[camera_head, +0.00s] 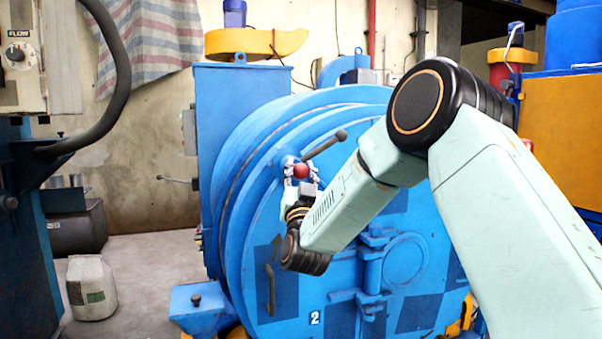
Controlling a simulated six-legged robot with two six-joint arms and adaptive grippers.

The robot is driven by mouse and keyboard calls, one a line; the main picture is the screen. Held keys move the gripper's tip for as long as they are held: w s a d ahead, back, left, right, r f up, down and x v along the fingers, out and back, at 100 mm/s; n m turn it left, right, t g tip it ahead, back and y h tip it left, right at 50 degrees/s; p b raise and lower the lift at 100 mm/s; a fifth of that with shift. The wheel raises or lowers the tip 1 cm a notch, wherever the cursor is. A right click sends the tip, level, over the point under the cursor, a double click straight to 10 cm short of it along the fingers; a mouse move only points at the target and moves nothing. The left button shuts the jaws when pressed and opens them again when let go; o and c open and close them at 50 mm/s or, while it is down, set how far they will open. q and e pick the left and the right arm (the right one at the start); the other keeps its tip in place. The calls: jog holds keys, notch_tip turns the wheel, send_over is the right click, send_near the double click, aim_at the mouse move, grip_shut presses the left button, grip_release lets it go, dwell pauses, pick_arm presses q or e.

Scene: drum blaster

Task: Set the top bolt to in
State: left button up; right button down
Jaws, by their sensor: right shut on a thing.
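A round red knob (301,171) shows at the upper left of the blue round drum door (345,215); it looks like the top bolt's knob. My right gripper (299,171) is shut on this knob, with its fingers on either side of it. The bolt's shaft is hidden behind the knob and gripper, so I cannot tell how far in it sits. A dark lever (325,145) with a ball end slants up to the right just above the knob. My left gripper is not in view.
A dark curved handle (270,288) is lower on the door. A hinge-like blue fitting (372,262) stands out below my right forearm. A blue cabinet (229,125) stands beside the drum.

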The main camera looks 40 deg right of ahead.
jog(key=shift+f, duration=0.3)
jog(key=c, duration=1.4)
grip_release()
jog(key=o, duration=0.5)
jog(key=shift+d+r, duration=0.1)
jog(key=shift+r, duration=0.05)
jog(key=v, duration=1.2)
jog(key=shift+s, duration=0.1)
